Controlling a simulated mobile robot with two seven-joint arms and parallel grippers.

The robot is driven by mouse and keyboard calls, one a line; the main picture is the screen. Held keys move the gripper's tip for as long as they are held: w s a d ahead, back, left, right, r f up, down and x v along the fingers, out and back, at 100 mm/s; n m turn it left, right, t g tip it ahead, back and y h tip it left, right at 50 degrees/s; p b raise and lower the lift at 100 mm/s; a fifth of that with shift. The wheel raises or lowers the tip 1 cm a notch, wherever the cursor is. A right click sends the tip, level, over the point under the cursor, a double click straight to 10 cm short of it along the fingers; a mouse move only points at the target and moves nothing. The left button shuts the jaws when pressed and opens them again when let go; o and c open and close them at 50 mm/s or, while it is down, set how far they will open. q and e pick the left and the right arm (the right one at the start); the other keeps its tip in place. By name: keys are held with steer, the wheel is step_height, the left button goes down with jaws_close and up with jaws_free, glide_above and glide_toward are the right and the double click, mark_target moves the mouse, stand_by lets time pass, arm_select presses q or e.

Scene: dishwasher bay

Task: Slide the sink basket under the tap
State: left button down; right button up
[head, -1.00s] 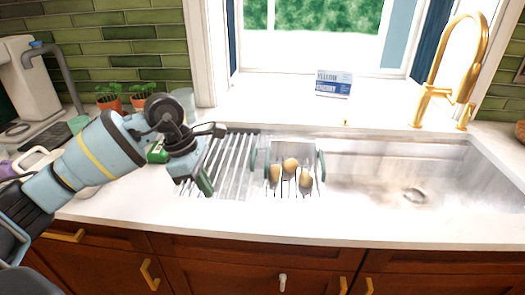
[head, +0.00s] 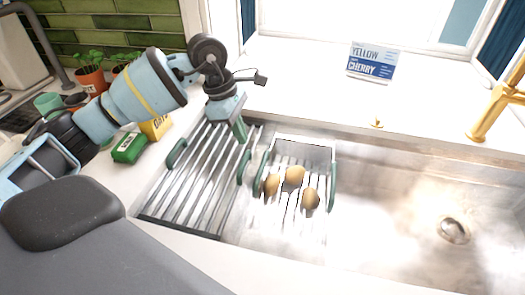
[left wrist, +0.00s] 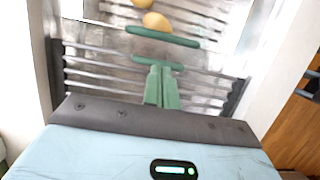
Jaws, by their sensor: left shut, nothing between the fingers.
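The sink basket (head: 333,187) is a wire basket with green side handles, holding three brown potato-like items (head: 295,175). It sits at the left end of the sink, beside the slatted rack. In the left wrist view its near green handle (left wrist: 163,37) lies beyond my fingertips. The gold tap (head: 497,108) stands behind the sink at the far right, partly cut off. My left gripper (head: 241,133) is shut and empty, fingers pointing down over the back right of the rack. In the left wrist view its green fingers (left wrist: 160,70) reach the rack's green handle; contact is unclear. My right gripper is out of view.
The slatted rack (head: 190,190) with green handles covers the sink's left end. The basin (head: 400,210) right of the basket is clear, with a drain (head: 454,229). A green box (head: 129,148) and yellow box (head: 155,128) stand left. A blue-white box (head: 373,63) is on the sill.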

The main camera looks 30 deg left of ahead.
arm_select(q)
steer(key=shift+s, duration=0.25)
steer(key=shift+s+f, duration=0.1)
steer(key=shift+f, duration=0.1)
steer(key=x, duration=0.9)
steer(key=shift+f, duration=0.2)
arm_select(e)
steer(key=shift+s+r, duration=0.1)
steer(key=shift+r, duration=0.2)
arm_select(q)
steer(key=shift+d, duration=0.2)
